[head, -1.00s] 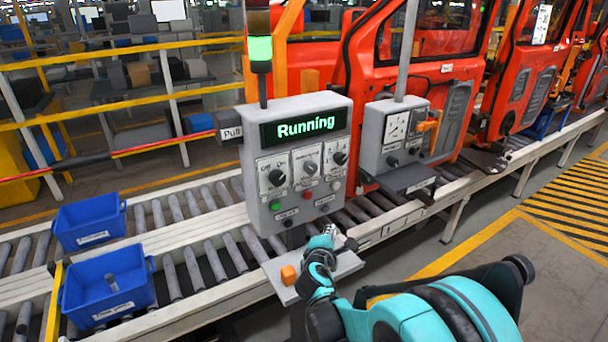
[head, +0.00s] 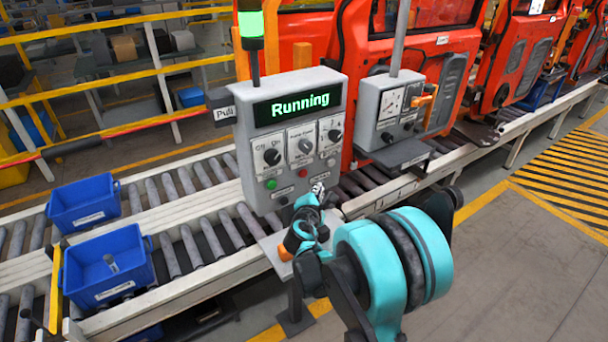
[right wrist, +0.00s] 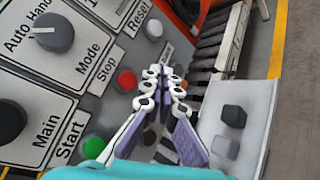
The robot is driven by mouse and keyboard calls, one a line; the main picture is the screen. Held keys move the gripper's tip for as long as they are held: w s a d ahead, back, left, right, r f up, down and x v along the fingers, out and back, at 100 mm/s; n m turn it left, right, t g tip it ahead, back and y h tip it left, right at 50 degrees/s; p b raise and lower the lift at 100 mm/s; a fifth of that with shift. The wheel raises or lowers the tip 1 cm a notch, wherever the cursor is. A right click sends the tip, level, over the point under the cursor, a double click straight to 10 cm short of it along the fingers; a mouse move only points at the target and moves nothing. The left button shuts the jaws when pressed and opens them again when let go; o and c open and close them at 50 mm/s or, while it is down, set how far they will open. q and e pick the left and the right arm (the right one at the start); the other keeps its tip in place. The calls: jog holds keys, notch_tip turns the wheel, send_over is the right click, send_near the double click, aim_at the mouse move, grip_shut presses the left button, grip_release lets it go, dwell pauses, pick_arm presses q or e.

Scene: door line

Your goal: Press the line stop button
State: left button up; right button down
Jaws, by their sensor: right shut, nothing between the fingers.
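The line stop button is a red round button (head: 303,172) on the grey control box (head: 343,118), whose display reads "Running". In the right wrist view the red button (right wrist: 127,80) sits by the label "Stop". My right gripper (head: 318,188) is shut and empty, just below and right of the red button in the head view. In the right wrist view its fingertips (right wrist: 165,72) are beside the button, apart from it in the picture; the depth gap is unclear. A green button (right wrist: 93,147) by "Start" and a white one (right wrist: 153,28) by "Reset" flank it. My left gripper is not in view.
Rotary knobs (head: 272,156) sit above the buttons. A small shelf (head: 268,243) juts out under the box. A second grey box (head: 362,118) stands to the right. Blue bins (head: 108,270) stand on the roller conveyor at left. Orange doors (head: 345,60) hang behind.

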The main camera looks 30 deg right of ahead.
aim_at(307, 174)
jog(key=shift+w+a, duration=0.2)
jog(key=shift+w, duration=2.4)
jog(key=shift+w+b, duration=0.3)
jog(key=shift+w, duration=0.1)
jog(key=shift+w+a, duration=0.1)
jog(key=shift+w, duration=0.5)
jog(key=shift+s, duration=0.1)
jog(key=shift+s+b, duration=0.3)
jog(key=shift+s, duration=0.65)
